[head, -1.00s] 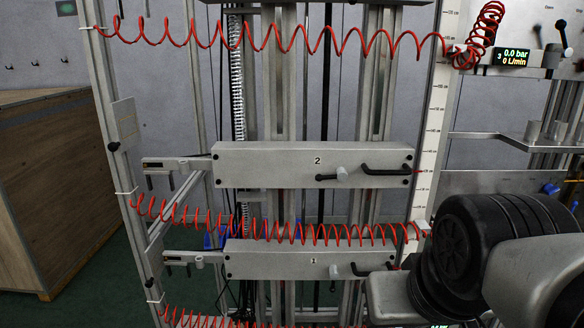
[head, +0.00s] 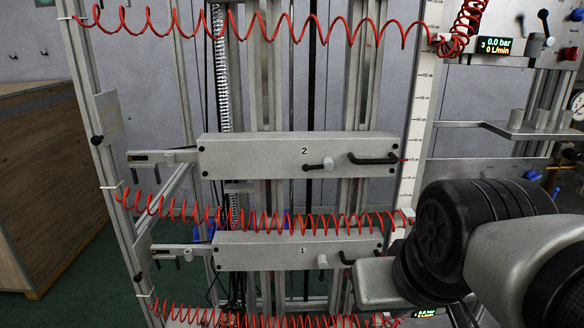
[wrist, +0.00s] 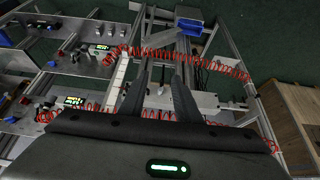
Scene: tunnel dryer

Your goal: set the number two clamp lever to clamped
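The number two clamp lever (head: 318,165) is a small black lever with a pale hub on the front of the grey beam marked 2 (head: 250,158). It lies nearly level, its black end pointing left of the hub. A black bar handle (head: 372,159) sits to its right on the same beam. My gripper (wrist: 160,75) shows in the wrist view with its two dark fingers apart and nothing between them. The fingers are not discernible in the head view, where my arm is at lower right. I cannot pick out the number two lever in the wrist view.
A similar beam marked 1 (head: 270,250) lies below, its right end close to my arm. Red coiled hoses (head: 270,218) cross the frame above and below beam 2. A metal shelf (head: 520,130) with cups is at right. A wooden crate (head: 45,180) stands at left.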

